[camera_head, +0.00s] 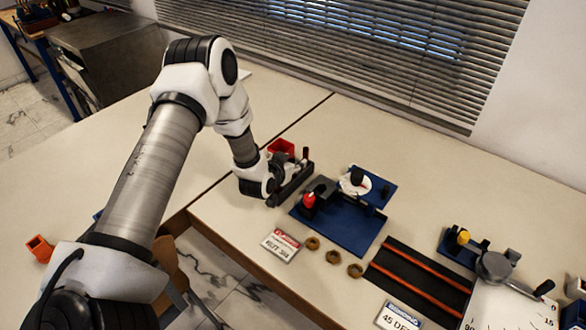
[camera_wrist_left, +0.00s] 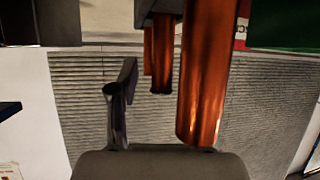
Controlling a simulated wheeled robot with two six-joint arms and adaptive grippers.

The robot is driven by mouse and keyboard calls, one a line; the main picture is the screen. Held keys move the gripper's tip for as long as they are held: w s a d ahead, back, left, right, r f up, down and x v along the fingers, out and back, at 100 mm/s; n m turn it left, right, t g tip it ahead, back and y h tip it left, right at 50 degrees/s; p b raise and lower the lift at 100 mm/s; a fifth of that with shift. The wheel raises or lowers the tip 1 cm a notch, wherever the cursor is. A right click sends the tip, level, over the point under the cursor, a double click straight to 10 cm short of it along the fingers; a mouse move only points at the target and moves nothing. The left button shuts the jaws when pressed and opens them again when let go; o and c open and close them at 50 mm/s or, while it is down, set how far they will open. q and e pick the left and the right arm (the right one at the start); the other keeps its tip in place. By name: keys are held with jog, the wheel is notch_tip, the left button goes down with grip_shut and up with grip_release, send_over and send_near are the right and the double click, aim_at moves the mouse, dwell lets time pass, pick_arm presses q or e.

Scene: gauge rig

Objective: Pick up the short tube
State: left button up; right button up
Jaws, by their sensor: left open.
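My left gripper (camera_head: 277,176) is open at the dark rack (camera_head: 292,186) near the table's seam. In the left wrist view one finger of the left gripper (camera_wrist_left: 160,80) shows at left; the other is hidden, apparently behind a large copper tube (camera_wrist_left: 205,80). Shorter-looking copper tubes (camera_wrist_left: 162,55) hang beside it in that view, below a grey block, with space between them and the visible finger. I cannot tell for certain which is the short tube. No tube is visibly gripped. In the head view my gripper and the rack hide most of the tubes. My right gripper is out of view.
A red bin (camera_head: 281,147) stands behind the rack. A blue fixture (camera_head: 345,228) is to its right, with several brown rings (camera_head: 333,257) and a label card (camera_head: 281,245) in front. A black tray (camera_head: 400,262) holds orange rods.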

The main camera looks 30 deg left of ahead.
pick_arm(q)
jog(key=shift+s+a, duration=0.1)
jog(key=shift+s, duration=0.1)
jog(key=shift+c, duration=0.7)
grip_shut()
jog(key=shift+r, duration=0.1)
notch_tip(320, 180, up, 10)
jog(key=shift+f+b, duration=0.1)
jog(key=shift+b, duration=0.35)
